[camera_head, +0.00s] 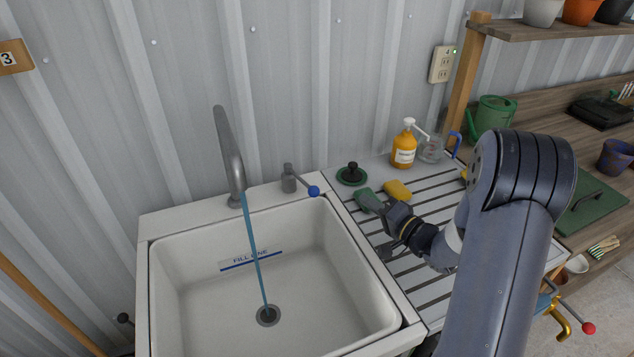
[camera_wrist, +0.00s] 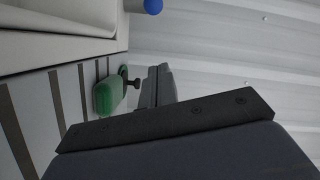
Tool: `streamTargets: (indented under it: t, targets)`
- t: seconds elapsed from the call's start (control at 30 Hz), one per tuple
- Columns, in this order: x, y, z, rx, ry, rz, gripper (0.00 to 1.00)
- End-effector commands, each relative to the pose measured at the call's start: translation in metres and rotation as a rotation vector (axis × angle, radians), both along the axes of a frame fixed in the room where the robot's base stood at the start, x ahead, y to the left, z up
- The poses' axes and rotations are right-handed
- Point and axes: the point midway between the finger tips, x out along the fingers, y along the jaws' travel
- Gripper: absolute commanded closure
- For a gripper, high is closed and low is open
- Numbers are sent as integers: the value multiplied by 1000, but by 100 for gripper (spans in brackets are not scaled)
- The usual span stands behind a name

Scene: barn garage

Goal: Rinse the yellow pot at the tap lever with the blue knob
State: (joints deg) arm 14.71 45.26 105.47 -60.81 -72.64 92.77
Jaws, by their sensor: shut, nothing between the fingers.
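The grey tap (camera_head: 231,155) stands at the back of the white sink (camera_head: 395,300). A blue stream of water (camera_head: 255,255) runs from it to the drain. Its lever (camera_head: 290,180) ends in a blue knob (camera_head: 313,190), which points right and forward. The blue knob also shows at the top of the wrist view (camera_wrist: 153,6). My gripper (camera_head: 378,208) is over the drainboard, right of the knob and apart from it. Its fingers (camera_wrist: 157,70) are shut and empty. I cannot make out the yellow pot; a bit of yellow (camera_head: 463,173) shows behind my arm.
A green scrubber (camera_head: 364,198), a yellow sponge (camera_head: 397,190) and a dark green plug (camera_head: 352,175) lie on the drainboard (camera_head: 433,290). A soap bottle (camera_head: 403,150) and a glass jar (camera_head: 431,150) stand behind. A red knob (camera_head: 588,328) sticks out at lower right. The basin is clear.

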Motion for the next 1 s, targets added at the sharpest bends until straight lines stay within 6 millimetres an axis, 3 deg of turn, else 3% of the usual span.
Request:
streamTargets:
  t: [0.2,0.37,0.8,1.0]
  targets:
    - [-1,-15,-1,138,136,-49,100]
    - [8,-8,-3,150,148,-50,100]
    - [76,49,-6,148,144,-47,100]
    - [64,74,-12,148,148,-49,100]
